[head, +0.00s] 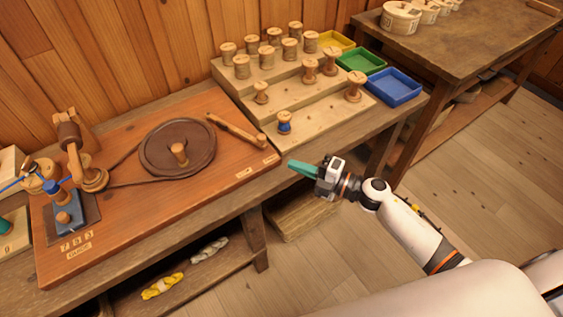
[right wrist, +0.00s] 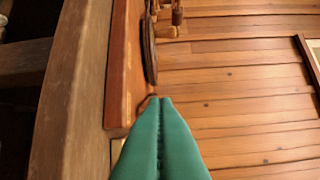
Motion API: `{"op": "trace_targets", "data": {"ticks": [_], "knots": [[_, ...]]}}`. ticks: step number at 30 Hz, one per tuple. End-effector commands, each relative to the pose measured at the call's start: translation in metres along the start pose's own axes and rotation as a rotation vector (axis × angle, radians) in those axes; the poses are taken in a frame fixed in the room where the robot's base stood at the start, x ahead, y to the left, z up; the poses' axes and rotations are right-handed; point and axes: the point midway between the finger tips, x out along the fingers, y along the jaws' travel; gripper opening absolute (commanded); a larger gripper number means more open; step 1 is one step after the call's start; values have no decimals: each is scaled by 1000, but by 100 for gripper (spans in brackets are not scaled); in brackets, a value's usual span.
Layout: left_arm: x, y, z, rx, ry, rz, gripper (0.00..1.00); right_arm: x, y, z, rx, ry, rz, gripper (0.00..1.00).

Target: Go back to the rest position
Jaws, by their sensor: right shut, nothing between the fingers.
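My right gripper (head: 292,165) is in front of the workbench's front edge, near the right end of the wooden winding board (head: 115,215). Its green fingers are shut and empty. In the right wrist view the closed fingertips (right wrist: 159,100) point toward the plank wall (right wrist: 240,90), with the board's edge (right wrist: 122,70) to their left. My right arm reaches in from the lower right of the head view. My left gripper is not in view.
A stepped rack (head: 320,100) of several wooden spools stands behind the gripper, with yellow, green (head: 360,59) and blue (head: 393,86) trays beside it. A brown wheel (head: 160,140) sits on the board. Floor (head: 460,180) is free at right, before a second table (head: 450,45).

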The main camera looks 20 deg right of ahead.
Motion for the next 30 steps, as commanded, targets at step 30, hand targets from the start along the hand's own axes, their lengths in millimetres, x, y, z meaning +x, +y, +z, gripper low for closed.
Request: {"op": "trace_targets", "data": {"ticks": [30], "knots": [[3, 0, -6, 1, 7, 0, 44, -38, 89, -35, 323, 263, 47, 0]]}}
